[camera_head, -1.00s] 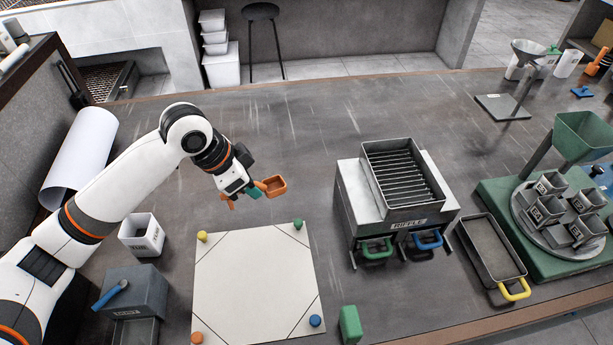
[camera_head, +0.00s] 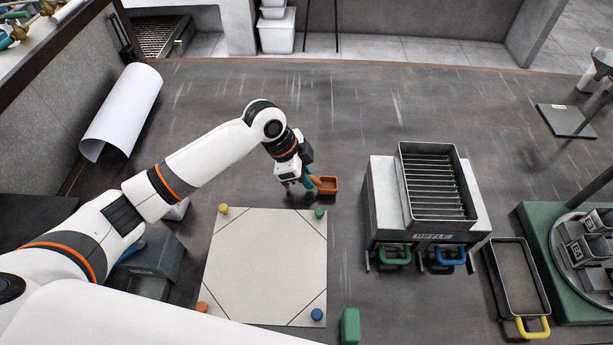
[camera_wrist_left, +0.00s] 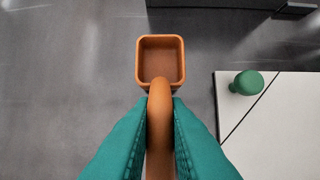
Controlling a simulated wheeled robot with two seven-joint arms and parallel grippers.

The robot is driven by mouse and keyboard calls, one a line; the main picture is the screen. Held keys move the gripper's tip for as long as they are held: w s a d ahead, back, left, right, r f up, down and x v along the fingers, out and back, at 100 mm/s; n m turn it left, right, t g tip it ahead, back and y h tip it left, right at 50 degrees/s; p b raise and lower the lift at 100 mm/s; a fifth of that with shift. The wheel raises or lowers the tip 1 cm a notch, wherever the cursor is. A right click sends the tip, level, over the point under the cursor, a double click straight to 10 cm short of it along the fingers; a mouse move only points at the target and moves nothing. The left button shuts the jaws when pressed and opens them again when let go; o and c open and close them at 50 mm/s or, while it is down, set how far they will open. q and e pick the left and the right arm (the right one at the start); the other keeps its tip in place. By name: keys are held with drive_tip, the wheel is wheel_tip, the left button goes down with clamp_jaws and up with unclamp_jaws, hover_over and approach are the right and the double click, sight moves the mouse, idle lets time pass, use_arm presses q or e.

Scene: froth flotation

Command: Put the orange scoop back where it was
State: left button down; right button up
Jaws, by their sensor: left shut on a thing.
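The orange scoop (camera_head: 328,186) has a square open cup and a rounded handle. My left gripper (camera_head: 308,181) is shut on its handle, just behind the white mat's far right corner. In the left wrist view the scoop's cup (camera_wrist_left: 161,62) opens toward the camera and looks empty. Its handle lies between the teal fingers of my left gripper (camera_wrist_left: 160,125). I cannot tell whether the scoop touches the table. My right gripper is not in view.
The white mat (camera_head: 265,262) has coloured knobs at its corners. The riffle box (camera_head: 432,236) stands to the right, with a metal tray (camera_head: 517,280) beyond it. A green block (camera_head: 350,326) lies near the front. A paper roll (camera_head: 122,112) lies at left. The table behind the scoop is clear.

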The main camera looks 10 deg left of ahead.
use_arm(q)
drive_tip(key=shift+f, duration=0.45)
drive_tip(key=shift+f, duration=0.2)
drive_tip(key=c, duration=1.4)
unclamp_jaws()
drive_tip(key=shift+r, duration=0.1)
drive_tip(key=b+v, duration=0.1)
drive_tip(key=v, duration=1.1)
drive_tip(key=shift+s+r+b, duration=0.1)
drive_tip(key=shift+r+b, duration=0.05)
drive_tip(key=shift+b, duration=0.15)
